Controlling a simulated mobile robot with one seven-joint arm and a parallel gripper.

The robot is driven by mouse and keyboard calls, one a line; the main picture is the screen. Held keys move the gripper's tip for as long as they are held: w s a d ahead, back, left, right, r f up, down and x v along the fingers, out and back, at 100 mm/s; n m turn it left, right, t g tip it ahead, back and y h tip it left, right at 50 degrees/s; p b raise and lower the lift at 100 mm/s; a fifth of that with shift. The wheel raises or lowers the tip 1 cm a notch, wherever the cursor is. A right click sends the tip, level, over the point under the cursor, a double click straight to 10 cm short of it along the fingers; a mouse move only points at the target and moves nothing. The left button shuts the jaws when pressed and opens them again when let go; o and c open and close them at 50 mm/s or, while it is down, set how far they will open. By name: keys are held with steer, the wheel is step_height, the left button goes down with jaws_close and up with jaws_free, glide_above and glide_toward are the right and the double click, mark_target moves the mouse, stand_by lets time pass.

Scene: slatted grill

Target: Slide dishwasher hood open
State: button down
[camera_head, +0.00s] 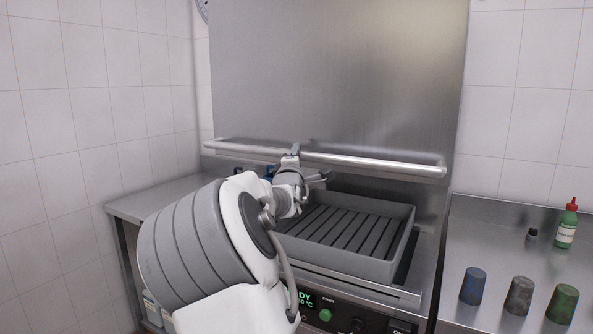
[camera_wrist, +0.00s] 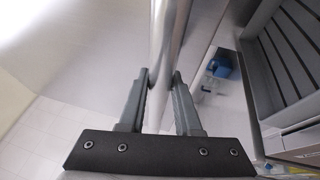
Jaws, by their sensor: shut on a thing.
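The dishwasher hood (camera_head: 340,75) is a large brushed-metal panel, raised above the slatted rack (camera_head: 345,235) in the head view. Its long round handle bar (camera_head: 375,164) runs along the hood's lower edge. My gripper (camera_head: 294,155) is at the bar, left of its middle. In the wrist view my gripper (camera_wrist: 161,82) has its two fingers on either side of the handle bar (camera_wrist: 163,45), shut on it. The rack sits in the open space below the hood, and it also shows at the right of the wrist view (camera_wrist: 285,60).
A control panel with a lit display (camera_head: 306,299) and a green button (camera_head: 325,315) is below the rack. The right counter holds several cups (camera_head: 519,296), a green bottle (camera_head: 567,224) and a small dark jar (camera_head: 532,234). A metal counter (camera_head: 150,203) is at left.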

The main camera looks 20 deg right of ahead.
mark_target(296, 135)
step_height(296, 135, up, 6)
steer(key=shift+f+p, duration=0.25)
steer(key=shift+p, duration=0.75)
steer(key=c, duration=0.6)
jaws_free()
steer(key=shift+f, duration=0.1)
steer(key=shift+s+a, duration=0.1)
steer(key=shift+s+a+f, duration=0.1)
steer(key=shift+s+a, duration=0.05)
steer(key=p+v, duration=0.2)
steer(key=v, duration=1.4)
steer(key=shift+s+p, duration=0.3)
steer(key=shift+s, duration=0.1)
